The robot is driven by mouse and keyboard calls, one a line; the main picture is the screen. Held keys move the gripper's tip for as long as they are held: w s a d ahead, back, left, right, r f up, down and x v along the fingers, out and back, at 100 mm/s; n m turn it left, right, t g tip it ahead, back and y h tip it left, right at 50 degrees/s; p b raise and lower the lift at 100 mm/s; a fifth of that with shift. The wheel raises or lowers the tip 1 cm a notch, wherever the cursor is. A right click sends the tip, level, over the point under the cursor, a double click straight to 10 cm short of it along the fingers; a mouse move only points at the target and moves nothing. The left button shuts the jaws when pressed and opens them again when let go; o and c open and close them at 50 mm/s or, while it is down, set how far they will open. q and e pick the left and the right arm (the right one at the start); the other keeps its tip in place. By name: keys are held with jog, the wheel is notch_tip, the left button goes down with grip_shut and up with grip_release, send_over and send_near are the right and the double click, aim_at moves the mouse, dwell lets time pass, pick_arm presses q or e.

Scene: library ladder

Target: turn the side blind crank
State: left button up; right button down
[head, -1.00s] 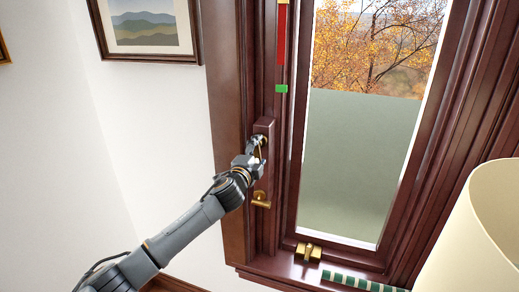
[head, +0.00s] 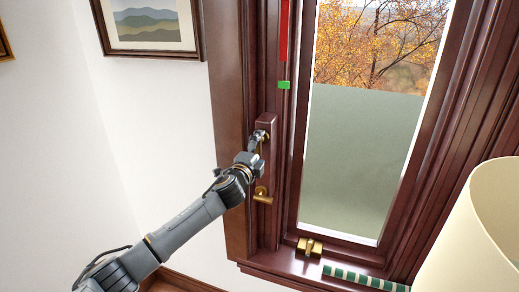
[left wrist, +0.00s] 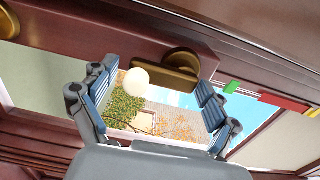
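The crank sits on a dark wooden plate (head: 266,124) on the window frame, in the head view. My left gripper (head: 259,139) is at that plate and covers most of the crank. In the left wrist view the crank's brass arm (left wrist: 180,63) and cream ball knob (left wrist: 137,80) show. The knob lies between the blue-padded fingers of my left gripper (left wrist: 155,100), nearer the left finger, with gaps on both sides. The fingers are wide apart. A grey-green blind (head: 362,165) covers the lower part of the pane. My right gripper is out of view.
A brass handle (head: 263,196) is just below the crank plate. A red strip (head: 284,30) and green marker (head: 284,85) are above it. A brass latch (head: 309,247) and striped object (head: 362,280) are on the sill. A lampshade (head: 475,235) stands at right.

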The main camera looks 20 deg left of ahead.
pick_arm(q)
jog(key=shift+r, duration=0.1)
jog(key=s, duration=1.2)
jog(key=shift+a, duration=0.25)
dwell(0.4)
jog(key=s+a+f+n+g+y+b, duration=0.1)
jog(key=a+f+n+g, duration=0.1)
jog(key=f, duration=0.9)
jog(key=a+f+n+g, duration=0.2)
jog(key=f, duration=1)
jog(key=s+a+f+n+g, duration=0.1)
jog(key=s+f+g, duration=0.1)
jog(key=s+f, duration=0.35)
jog(key=s+f+n+g, duration=0.1)
jog(key=s+f+n, duration=0.1)
jog(key=f, duration=0.7)
jog(key=s+a+f+n+g, duration=0.15)
jog(key=s+f, duration=0.25)
jog(key=f, duration=0.4)
jog(key=s+d+f+n+g+b, duration=0.1)
jog(key=s+d+f+n+g, duration=0.15)
jog(key=s+f, duration=1.05)
jog(key=s+d+f+n+g+b, duration=0.1)
jog(key=s+d+f+n+g, duration=0.2)
jog(key=s+f, duration=1)
jog(key=s+d+n+g, duration=0.2)
jog(key=s+g, duration=0.1)
jog(key=s, duration=1.6)
jog(key=shift+s, duration=0.15)
